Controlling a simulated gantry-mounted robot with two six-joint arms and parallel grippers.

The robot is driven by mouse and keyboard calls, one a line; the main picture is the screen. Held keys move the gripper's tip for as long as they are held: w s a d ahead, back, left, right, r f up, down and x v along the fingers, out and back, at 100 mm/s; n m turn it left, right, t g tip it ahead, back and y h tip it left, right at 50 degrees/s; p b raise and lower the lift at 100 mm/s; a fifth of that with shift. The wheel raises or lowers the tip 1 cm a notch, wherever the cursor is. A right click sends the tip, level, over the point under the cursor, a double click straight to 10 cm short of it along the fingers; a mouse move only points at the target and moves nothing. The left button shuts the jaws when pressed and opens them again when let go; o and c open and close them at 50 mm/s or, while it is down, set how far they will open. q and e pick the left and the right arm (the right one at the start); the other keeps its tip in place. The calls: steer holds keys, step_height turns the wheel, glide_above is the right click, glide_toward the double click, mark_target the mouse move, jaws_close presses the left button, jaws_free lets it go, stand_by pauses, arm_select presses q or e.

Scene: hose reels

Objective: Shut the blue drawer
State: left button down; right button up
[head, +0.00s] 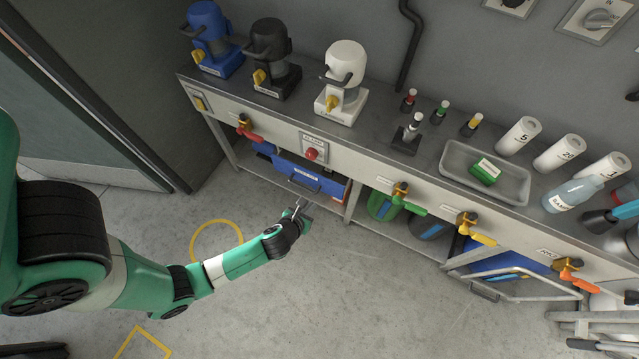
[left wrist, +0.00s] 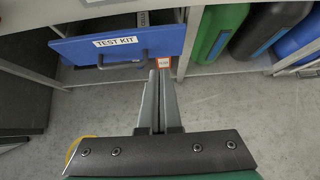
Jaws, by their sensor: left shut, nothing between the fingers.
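The blue drawer (head: 309,176) is under the bench, left of the middle, and stands partly pulled out. In the left wrist view its blue front (left wrist: 170,42) carries a "TEST KIT" label and a dark bar handle (left wrist: 122,60). My left gripper (head: 299,205) is shut and empty, just in front of the drawer near the right part of its front. In the left wrist view its fingertips (left wrist: 161,72) are close below the drawer's right end; I cannot tell if they touch it. My right gripper is not in view.
The bench (head: 290,112) carries three pump-like units at the left and a grey tray (head: 485,172) at the right. Valve levers stick out along its front, including a red one (head: 250,136). A green canister (head: 384,205) stands right of the drawer. The floor in front is clear.

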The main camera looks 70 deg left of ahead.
arm_select(q)
steer(key=b+x, duration=0.2)
steer(key=x, duration=0.2)
steer(key=r+b+x, duration=0.1)
steer(key=b+x, duration=0.2)
steer(key=x, duration=0.1)
steer(key=w+b+x, duration=0.1)
steer(key=b+x, duration=0.1)
steer(key=x, duration=0.2)
steer(key=shift+a+r+b, duration=0.15)
steer(key=shift+a+b, duration=0.2)
steer(key=shift+a, duration=0.05)
steer(key=shift+w+a+r, duration=0.2)
steer(key=shift+w+a, duration=0.15)
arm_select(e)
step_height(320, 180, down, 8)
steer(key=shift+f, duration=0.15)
